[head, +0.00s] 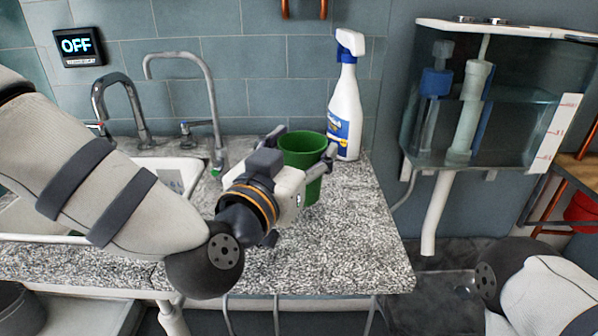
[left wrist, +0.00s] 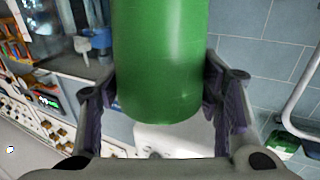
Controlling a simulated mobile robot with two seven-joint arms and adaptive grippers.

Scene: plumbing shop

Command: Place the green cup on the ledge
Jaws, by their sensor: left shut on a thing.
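The green cup (head: 303,143) is upright near the counter's back right part in the head view. My left gripper (head: 308,163) is shut on it, with one finger on each side. In the left wrist view the green cup (left wrist: 162,60) fills the upper middle between the two dark finger pads. I cannot tell whether its base touches the speckled counter (head: 330,255) or hangs just above it; my gripper hides part of it. No separate ledge can be made out for sure. My right gripper is out of view; only part of my right arm shows at lower right.
A white spray bottle (head: 345,105) stands close behind and right of the cup. A sink (head: 165,172) with taps (head: 215,110) lies to the left. A clear cistern (head: 490,95) hangs on the wall at right. The counter's front right is clear.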

